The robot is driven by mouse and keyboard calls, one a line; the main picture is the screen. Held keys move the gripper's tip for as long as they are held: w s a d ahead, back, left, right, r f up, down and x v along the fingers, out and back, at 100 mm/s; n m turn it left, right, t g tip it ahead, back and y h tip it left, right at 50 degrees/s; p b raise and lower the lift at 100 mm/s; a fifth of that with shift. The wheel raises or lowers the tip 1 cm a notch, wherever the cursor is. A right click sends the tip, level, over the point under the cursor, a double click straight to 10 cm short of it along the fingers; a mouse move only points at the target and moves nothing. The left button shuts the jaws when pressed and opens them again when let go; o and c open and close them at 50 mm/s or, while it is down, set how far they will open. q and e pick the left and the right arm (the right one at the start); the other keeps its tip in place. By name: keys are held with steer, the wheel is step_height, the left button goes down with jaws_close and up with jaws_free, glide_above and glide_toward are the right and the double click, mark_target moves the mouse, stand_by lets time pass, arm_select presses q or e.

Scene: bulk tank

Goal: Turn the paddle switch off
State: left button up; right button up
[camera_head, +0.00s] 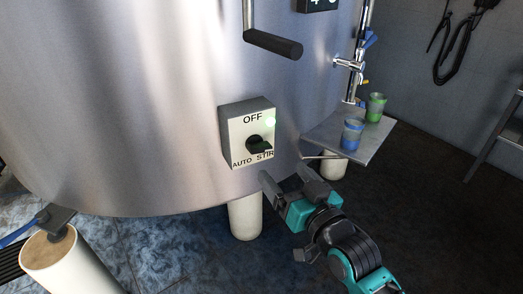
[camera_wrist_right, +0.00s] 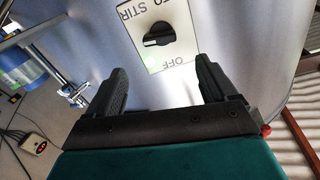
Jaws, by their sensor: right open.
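The paddle switch (camera_head: 258,145) is a black knob on a pale box on the front of the steel tank. The box reads OFF at the top and AUTO and STIR at the bottom. In the head view the knob's paddle points right and slightly down, toward the STIR side. A green lamp (camera_head: 270,121) glows at the upper right of the box. My right gripper (camera_head: 290,181) is open and empty, just below and right of the box. In the right wrist view the knob (camera_wrist_right: 158,34) appears beyond the open fingers (camera_wrist_right: 160,85), apart from them. My left gripper is out of view.
A crank handle (camera_head: 273,43) hangs from above the box. A small shelf (camera_head: 349,137) with a blue cup (camera_head: 352,134) and a green cup (camera_head: 375,107) stands to the right, below a tap (camera_head: 350,64). White legs stand under the tank.

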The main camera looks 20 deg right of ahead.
mark_target(263, 149)
steer(key=w, duration=0.3)
steer(key=w+a, duration=0.1)
steer(key=w, duration=0.2)
steer(key=w+b, duration=0.1)
steer(key=w, duration=0.2)
steer(key=shift+w+a, duration=0.35)
steer(key=shift+a, duration=0.05)
steer(key=c, duration=1.1)
